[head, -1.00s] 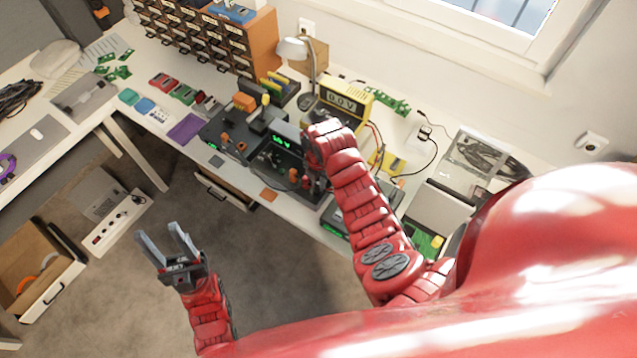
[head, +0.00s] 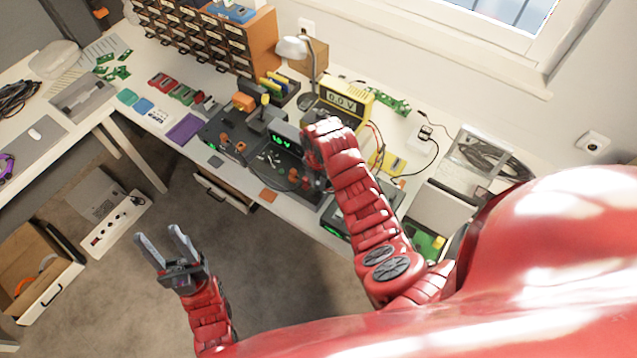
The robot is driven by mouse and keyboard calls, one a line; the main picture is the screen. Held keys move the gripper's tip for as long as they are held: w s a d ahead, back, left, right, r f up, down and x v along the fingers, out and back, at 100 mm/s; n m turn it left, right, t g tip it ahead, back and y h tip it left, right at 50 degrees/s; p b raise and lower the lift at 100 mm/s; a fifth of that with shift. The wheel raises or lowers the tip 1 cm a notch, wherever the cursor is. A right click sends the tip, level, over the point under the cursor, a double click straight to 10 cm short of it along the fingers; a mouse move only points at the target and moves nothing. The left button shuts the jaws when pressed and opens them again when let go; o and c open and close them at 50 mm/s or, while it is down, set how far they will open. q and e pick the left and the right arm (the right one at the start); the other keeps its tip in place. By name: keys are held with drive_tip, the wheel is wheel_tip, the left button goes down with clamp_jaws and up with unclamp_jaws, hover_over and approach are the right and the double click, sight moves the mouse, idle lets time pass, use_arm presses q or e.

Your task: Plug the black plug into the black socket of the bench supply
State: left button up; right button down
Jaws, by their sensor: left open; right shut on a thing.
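The bench supply (head: 286,142) is a dark box with a lit green display, standing on the workbench just left of my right wrist. Its sockets are too small and too covered to tell apart. My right gripper (head: 313,183) points down at the front of the supply, largely hidden by its own red wrist. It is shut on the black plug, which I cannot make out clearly. Whether the plug touches a socket cannot be told. A thin dark cable curves beside the supply's front. My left gripper (head: 165,243) is open and empty over the floor, away from the bench.
A yellow meter (head: 345,97) stands behind my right wrist. A drawer cabinet (head: 205,35) and a lamp (head: 292,48) stand behind. A drawer (head: 222,192) is open under the bench.

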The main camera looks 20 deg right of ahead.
drive_tip(key=shift+f, duration=0.1)
idle(0.6)
drive_tip(key=shift+f+b, duration=0.25)
drive_tip(key=shift+b, duration=0.25)
drive_tip(key=shift+f+b, duration=0.1)
drive_tip(key=shift+b, duration=0.2)
idle(0.4)
drive_tip(key=shift+b, duration=0.55)
drive_tip(key=shift+f+b, duration=0.3)
drive_tip(key=shift+b, duration=0.1)
idle(0.4)
